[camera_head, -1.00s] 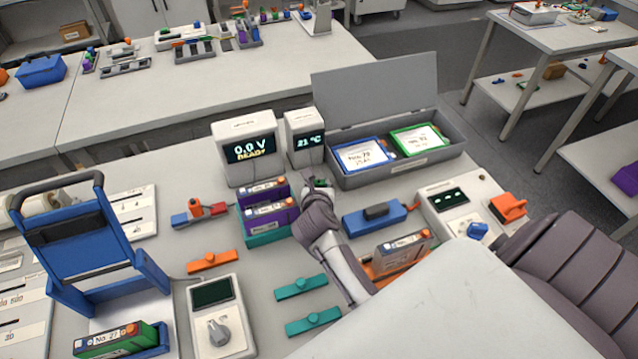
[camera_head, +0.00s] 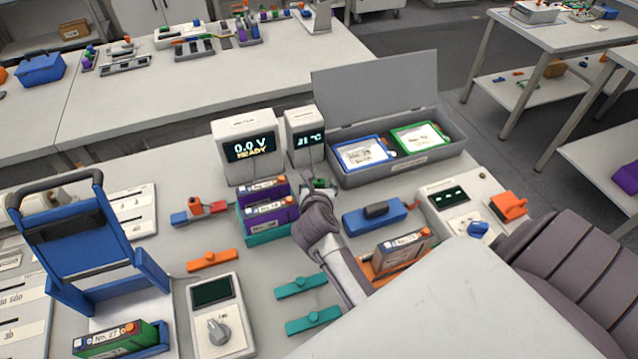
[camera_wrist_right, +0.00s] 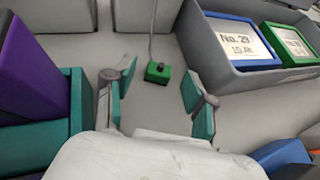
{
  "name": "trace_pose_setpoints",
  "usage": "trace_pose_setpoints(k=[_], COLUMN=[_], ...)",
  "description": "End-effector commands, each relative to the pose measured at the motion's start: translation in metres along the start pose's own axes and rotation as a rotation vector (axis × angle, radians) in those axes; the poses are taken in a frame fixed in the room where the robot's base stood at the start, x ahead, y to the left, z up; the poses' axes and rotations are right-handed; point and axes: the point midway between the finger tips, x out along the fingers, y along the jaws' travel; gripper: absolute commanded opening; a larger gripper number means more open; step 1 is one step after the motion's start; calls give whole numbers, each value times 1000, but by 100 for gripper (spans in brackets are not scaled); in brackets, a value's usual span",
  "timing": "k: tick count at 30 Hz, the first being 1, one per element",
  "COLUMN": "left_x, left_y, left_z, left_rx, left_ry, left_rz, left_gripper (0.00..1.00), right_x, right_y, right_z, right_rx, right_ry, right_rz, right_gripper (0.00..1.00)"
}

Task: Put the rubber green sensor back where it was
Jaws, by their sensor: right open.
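The green sensor (camera_wrist_right: 157,72) is a small block with a dark top and a grey cable. In the right wrist view it lies on the bench in front of a white unit (camera_wrist_right: 135,15), just beyond and between my open fingertips. In the head view the sensor (camera_head: 322,184) shows small, partly hidden by my right gripper (camera_head: 316,196). My right gripper (camera_wrist_right: 155,98) is open and empty, its teal-padded fingers apart on both sides and not touching the sensor. The white unit's temperature display (camera_head: 306,137) stands behind it. My left gripper is out of view.
A teal holder (camera_head: 268,231) with purple battery packs stands just left of my right gripper. A grey open case (camera_head: 405,168) with a blue-framed and a green-framed pack is at the back right.

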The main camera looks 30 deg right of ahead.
Motion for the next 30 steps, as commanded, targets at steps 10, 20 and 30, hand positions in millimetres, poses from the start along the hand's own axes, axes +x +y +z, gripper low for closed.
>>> trace_pose_setpoints(k=[10, 20, 30], left_x=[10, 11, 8], left_y=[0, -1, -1], left_z=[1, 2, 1], left_rx=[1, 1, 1], left_ry=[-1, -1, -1], left_rz=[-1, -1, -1], left_gripper=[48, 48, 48], right_x=[-54, -61, -62], right_y=[0, 0, 0], right_z=[-2, 0, 2], right_rx=[4, 1, 2], right_ry=[1, 0, 0], right_rz=[0, -1, -1], right_gripper=[55, 55, 55])
